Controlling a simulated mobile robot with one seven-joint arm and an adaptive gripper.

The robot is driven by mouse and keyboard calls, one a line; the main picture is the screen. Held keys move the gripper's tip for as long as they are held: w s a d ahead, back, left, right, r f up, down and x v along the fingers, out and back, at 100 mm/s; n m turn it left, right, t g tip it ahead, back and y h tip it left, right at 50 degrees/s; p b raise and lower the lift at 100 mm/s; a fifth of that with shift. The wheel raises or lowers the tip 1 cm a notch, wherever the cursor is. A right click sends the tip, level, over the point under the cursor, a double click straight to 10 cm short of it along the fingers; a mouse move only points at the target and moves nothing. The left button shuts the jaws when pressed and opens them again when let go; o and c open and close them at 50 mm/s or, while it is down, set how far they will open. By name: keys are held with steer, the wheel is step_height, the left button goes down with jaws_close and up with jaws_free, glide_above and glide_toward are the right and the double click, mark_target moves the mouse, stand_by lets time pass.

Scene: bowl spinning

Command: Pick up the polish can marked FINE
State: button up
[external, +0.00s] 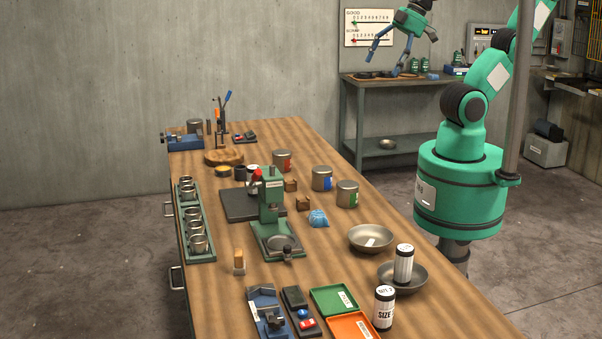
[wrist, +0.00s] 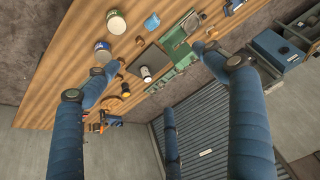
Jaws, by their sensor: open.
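Three metal cans stand on the wooden bench in the external view: one with a red label (external: 282,160), one with a blue label (external: 321,179) and one with a green label (external: 347,194). The blue-labelled can (wrist: 103,50) and a green-labelled can (wrist: 116,22) also show in the wrist view. I cannot read FINE on any of them. Smaller cans, one of them yellow (external: 222,171), stand by the dark mat. My gripper (external: 383,66) is open and empty, high above and away from the bench. Its blue fingers (wrist: 157,58) spread across the wrist view.
A green press (external: 270,215) stands mid-bench, with a green rack of metal cups (external: 194,222) left of it. Two shallow bowls (external: 371,238) and two labelled cylinders (external: 384,308) are near the right edge. Green and orange trays (external: 335,300) lie in front. A second bench stands behind.

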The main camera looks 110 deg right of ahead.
steer(key=g+b, duration=0.4)
steer(key=g, duration=0.2)
glide_above(322, 168)
step_height(322, 168, down, 30)
steer(key=f, duration=0.1)
steer(key=shift+w+r, duration=0.2)
steer(key=shift+r, duration=0.05)
steer(key=shift+a+f+b, duration=0.1)
steer(key=shift+f+b, duration=0.4)
steer(key=shift+f, duration=3.8)
steer(key=shift+f, duration=0.1)
